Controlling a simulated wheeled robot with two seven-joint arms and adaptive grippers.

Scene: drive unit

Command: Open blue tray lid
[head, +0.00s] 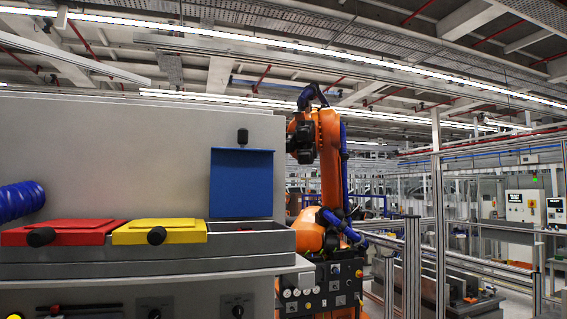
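The blue lid (241,183) stands upright in the head view, raised against the grey wall, with its black knob (242,136) at the top. It belongs to the right-hand compartment of the grey tray unit (150,253). That compartment's rim (236,226) shows below the lid, but its inside is too shallow in view to tell what it holds. The red lid (60,233) and the yellow lid (160,232) lie shut to the left, each with a black knob in front. Neither of my grippers is in view.
A coiled blue hose (20,201) hangs at the left edge. A panel with black knobs (155,308) is below the ledge. An orange robot arm (328,170) stands behind on the right, with metal fencing (412,265) beyond. Space before the tray looks clear.

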